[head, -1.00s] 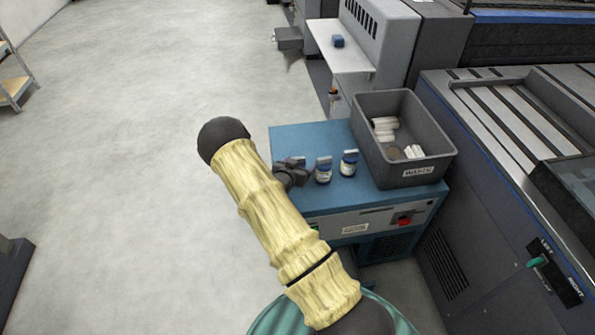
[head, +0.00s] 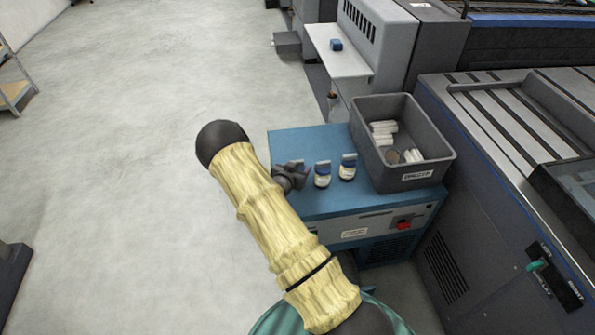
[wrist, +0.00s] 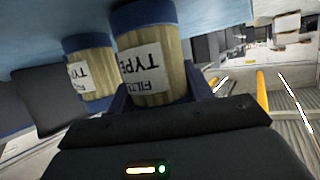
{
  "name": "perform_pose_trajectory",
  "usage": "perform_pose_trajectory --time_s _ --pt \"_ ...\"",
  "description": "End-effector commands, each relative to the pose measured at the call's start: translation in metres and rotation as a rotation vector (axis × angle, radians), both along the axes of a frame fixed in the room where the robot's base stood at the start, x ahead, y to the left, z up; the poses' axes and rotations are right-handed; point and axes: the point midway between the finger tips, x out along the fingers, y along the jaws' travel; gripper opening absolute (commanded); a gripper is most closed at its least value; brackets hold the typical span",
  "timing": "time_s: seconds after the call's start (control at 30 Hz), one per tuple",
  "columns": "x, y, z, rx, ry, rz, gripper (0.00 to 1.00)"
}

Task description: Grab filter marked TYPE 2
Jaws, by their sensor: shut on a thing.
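My gripper (head: 289,178) is at the left part of the blue cabinet's top. It is shut on a filter (wrist: 150,70), which stands between the fingers in the wrist view. This filter has a pale ribbed body, a blue cap and a white label reading "FILT…" and "TYPE"; its number cannot be read. In the head view only a little of it shows (head: 297,163) behind my gripper. A second filter (wrist: 92,72) stands beside it in the wrist view, its label partly cut off. In the head view two more filters, a middle one (head: 322,173) and a right one (head: 347,167), stand to the right.
The blue cabinet (head: 330,205) carries the filters. A grey bin (head: 410,177) with white rolls in it stands at its right. A large grey machine (head: 470,215) borders the right side. A small blue object (head: 336,44) lies on a pale shelf behind.

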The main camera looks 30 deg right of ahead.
Motion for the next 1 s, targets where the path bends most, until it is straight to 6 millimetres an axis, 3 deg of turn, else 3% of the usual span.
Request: perform_pose_trajectory --time_s 0.5,1.0 --pt "0.0 0.0 0.088 -0.001 -0.002 0.001 0.26" --pt "0.0 0.0 0.095 -0.001 -0.001 0.0 0.26"
